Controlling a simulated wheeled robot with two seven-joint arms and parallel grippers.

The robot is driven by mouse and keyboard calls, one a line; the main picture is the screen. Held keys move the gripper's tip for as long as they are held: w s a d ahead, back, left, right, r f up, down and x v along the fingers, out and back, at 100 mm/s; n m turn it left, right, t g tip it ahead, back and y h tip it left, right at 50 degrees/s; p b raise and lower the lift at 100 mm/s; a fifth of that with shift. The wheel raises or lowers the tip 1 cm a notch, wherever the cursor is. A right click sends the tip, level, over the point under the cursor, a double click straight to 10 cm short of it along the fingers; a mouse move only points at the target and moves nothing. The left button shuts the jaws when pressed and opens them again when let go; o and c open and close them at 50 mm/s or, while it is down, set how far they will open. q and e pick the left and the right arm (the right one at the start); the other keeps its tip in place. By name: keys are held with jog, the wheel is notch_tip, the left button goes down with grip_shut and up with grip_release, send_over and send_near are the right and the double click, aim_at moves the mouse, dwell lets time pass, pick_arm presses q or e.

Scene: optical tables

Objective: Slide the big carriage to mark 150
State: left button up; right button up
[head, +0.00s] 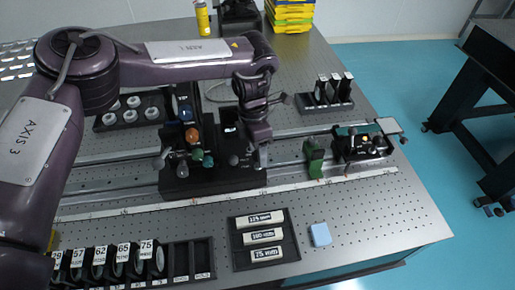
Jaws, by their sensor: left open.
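The big carriage (210,183) is a wide black block on the long rail (290,180), left of the rail's middle. Coloured knobs in orange, blue and green stand on it. A pale scale strip (325,187) runs along the front of the rail; its numbers are too small to read. My left arm reaches in from the left and over the top. My left gripper (257,158) hangs down at the carriage's right end and is open. I cannot tell whether it touches the carriage. My right gripper is out of view.
A green block (314,158) and a smaller black carriage (362,146) sit on the rail to the right. In front are a black tray (239,266) of labelled white pieces, a blue pad (320,235) and a rack of numbered discs (175,280). A black holder (328,104) stands behind.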

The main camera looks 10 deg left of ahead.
pick_arm(q)
jog(key=shift+r, duration=0.1)
jog(key=shift+w+r, duration=0.1)
jog(key=shift+r, duration=0.25)
notch_tip(320, 180, up, 7)
jog(key=w+b, duration=0.1)
jog(key=shift+a+b, duration=0.3)
jog(key=shift+f, duration=0.15)
